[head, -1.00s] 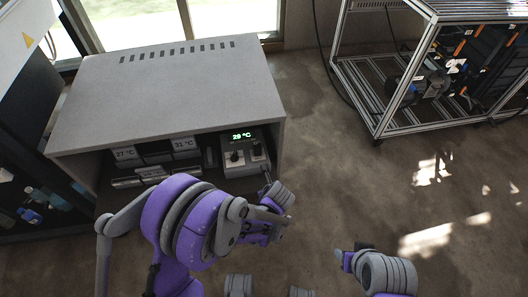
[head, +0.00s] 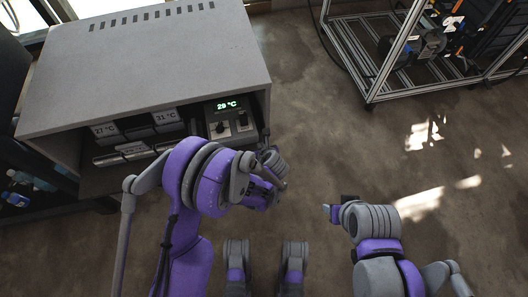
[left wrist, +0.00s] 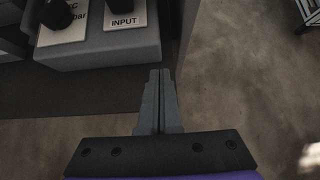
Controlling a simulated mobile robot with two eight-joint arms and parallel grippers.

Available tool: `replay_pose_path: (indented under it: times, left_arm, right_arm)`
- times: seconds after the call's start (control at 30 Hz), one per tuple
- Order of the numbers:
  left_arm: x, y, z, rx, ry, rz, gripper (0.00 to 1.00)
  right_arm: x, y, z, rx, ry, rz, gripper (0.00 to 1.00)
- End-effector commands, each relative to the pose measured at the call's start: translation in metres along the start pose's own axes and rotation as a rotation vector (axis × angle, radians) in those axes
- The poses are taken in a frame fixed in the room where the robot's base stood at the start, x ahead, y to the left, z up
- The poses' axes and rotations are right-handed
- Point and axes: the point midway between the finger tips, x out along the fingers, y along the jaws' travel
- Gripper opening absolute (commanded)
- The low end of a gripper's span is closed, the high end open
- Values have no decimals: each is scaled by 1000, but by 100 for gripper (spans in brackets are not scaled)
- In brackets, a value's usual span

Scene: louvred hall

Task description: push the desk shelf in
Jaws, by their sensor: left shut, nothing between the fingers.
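The desk shelf appears to be the dark flat board (head: 100,183) at the bottom of the grey housing's open front. In the left wrist view the dark board (left wrist: 70,98) extends in front of the control box. My left gripper (head: 272,164) is at the right front corner of the housing. In the left wrist view its fingers (left wrist: 158,100) are shut together and empty, overlapping the board's right end. I cannot tell whether they touch it. My left arm hides part of the board. My right gripper (head: 331,211) is away over the floor, its jaws unclear.
A metal-frame rack (head: 375,75) stands at the back right. Bare floor (head: 330,130) lies between them. A dark rack with bottles (head: 22,185) is at the left.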

Motion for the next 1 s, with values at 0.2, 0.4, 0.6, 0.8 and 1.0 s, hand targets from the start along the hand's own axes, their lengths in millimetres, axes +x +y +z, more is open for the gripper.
replay_pose_path:
  times: [0.2,0.4,0.6,0.8,1.0]
  left_arm:
    - [15,0,17,-1,0,0,0]
    - [17,0,20,-1,0,0,0]
    - [17,0,20,-1,0,0,0]
    - [39,1,38,-1,0,2,0]
    - [74,1,72,-2,0,2,0]
  right_arm:
    - [0,0,0,0,0,0,52]
    - [0,0,0,0,0,0,52]
    - [0,0,0,0,0,0,52]
    - [9,0,2,0,-3,0,52]
    - [21,0,6,0,-7,0,52]
